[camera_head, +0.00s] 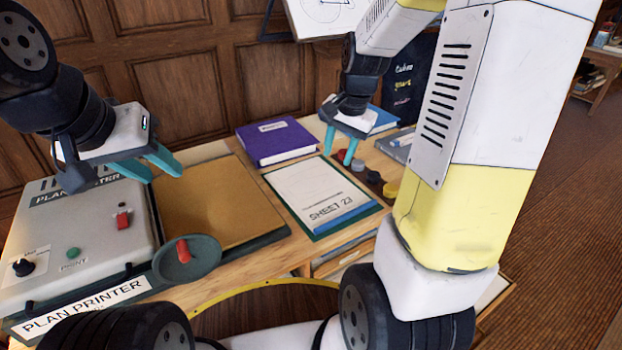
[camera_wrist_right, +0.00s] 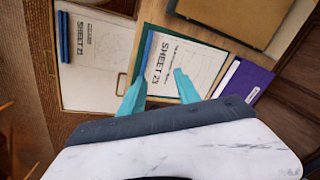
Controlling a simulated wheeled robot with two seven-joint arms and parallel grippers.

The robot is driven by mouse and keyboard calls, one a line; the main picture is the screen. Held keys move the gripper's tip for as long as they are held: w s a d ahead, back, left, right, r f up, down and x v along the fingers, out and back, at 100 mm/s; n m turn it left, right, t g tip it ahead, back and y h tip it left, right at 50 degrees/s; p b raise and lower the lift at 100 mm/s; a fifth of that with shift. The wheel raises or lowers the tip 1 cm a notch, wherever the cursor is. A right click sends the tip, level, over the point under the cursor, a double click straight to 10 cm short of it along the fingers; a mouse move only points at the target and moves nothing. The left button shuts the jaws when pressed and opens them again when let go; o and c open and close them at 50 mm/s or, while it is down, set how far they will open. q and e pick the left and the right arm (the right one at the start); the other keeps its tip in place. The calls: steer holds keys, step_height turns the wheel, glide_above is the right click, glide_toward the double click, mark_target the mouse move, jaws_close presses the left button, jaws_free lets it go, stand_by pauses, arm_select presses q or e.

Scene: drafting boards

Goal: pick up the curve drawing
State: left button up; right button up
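A white sheet marked SHEET 23 (camera_head: 318,190), with a blue strip on one edge, lies on a green board on the table; the right wrist view shows faint line work on this sheet (camera_wrist_right: 185,68). A second sheet with a blue strip (camera_wrist_right: 95,55) lies in a tray or drawer beside it. I cannot tell which one is the curve drawing. My right gripper (camera_head: 338,158) is open and empty, above the far right edge of SHEET 23; its fingers also show in the right wrist view (camera_wrist_right: 158,88). My left gripper (camera_head: 166,178) is open and empty above the brown board.
A grey plan printer (camera_head: 90,225) stands at left, with a dark dish (camera_head: 200,262) holding a red item beside it. A brown board (camera_head: 215,205) lies left of SHEET 23. A purple book (camera_head: 277,142) is behind. Small round pots (camera_head: 375,178) stand at right.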

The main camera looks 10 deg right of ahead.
steer(key=w+d+f+m+g, duration=0.1)
steer(key=w+d+f+m, duration=0.25)
steer(key=f, duration=0.65)
steer(key=m+g+h, duration=0.1)
steer(key=m+g, duration=0.1)
glide_toward(347, 214)
steer(key=shift+f, duration=0.1)
step_height(347, 214, down, 8)
steer(key=shift+f, duration=0.15)
jaws_close()
